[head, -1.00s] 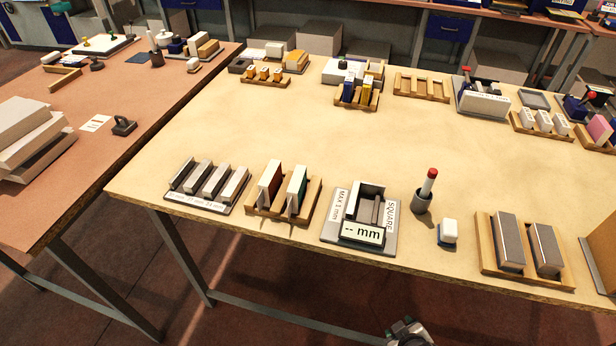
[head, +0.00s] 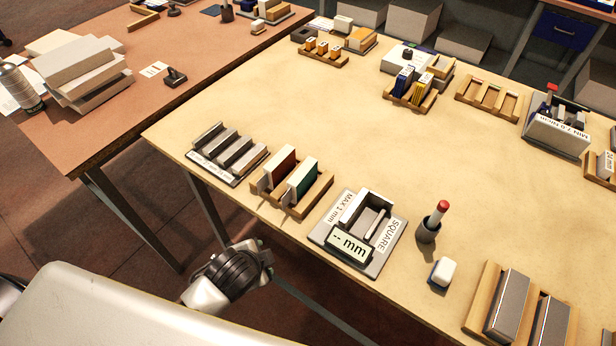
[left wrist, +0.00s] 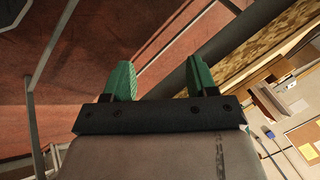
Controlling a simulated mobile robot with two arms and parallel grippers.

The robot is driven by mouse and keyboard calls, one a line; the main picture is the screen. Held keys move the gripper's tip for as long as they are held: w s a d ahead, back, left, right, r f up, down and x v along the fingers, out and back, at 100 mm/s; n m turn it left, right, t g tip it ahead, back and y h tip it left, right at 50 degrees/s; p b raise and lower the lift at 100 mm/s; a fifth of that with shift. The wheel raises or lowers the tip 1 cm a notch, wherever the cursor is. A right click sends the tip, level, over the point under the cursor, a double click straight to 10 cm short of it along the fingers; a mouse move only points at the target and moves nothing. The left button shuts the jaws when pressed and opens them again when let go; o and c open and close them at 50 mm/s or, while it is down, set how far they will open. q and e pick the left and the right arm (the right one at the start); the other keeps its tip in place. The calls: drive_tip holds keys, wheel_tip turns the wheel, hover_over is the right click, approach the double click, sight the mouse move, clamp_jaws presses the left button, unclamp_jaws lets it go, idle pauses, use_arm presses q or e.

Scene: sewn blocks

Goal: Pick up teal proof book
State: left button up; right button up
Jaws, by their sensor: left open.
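The teal proof book (head: 302,180) stands upright, white page edges showing, in a wooden rack (head: 318,194) near the front edge of the pale table. A red-brown book (head: 281,164) stands beside it on the left. My left arm shows at the bottom of the head view, in front of the table and apart from the book; its fingertips cannot be made out there. In the left wrist view, my left gripper (left wrist: 160,80) has two green fingers spread apart with nothing between them. The book is not visible in that view. My right gripper is not in view.
A tray of grey bars (head: 229,152) lies left of the rack. A gauge block with a "-- mm" display (head: 352,246) sits to the right, then a red-topped pen in a cup (head: 430,226). The table's middle (head: 330,120) is clear. The table frame runs below the edge.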

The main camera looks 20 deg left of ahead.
use_arm(q)
drive_tip(key=w+r+m+t, duration=0.2)
drive_tip(key=w+r+m, duration=0.2)
drive_tip(key=m, duration=0.2)
drive_tip(key=m+t+h+p, duration=0.1)
drive_tip(key=m+t+h, duration=0.3)
drive_tip(key=m, duration=1.8)
approach(300, 174)
drive_tip(key=x, duration=0.2)
drive_tip(key=p+x, duration=0.1)
drive_tip(key=x, duration=0.2)
drive_tip(key=shift+a+f, duration=0.15)
drive_tip(key=shift+a, duration=0.1)
drive_tip(key=x, duration=0.2)
drive_tip(key=p+x, duration=0.1)
drive_tip(key=x, duration=0.1)
drive_tip(key=shift+w+d, duration=0.15)
drive_tip(key=shift+d, duration=0.15)
drive_tip(key=shift+w+d+f, duration=0.15)
drive_tip(key=shift+w, duration=0.3)
clamp_jaws()
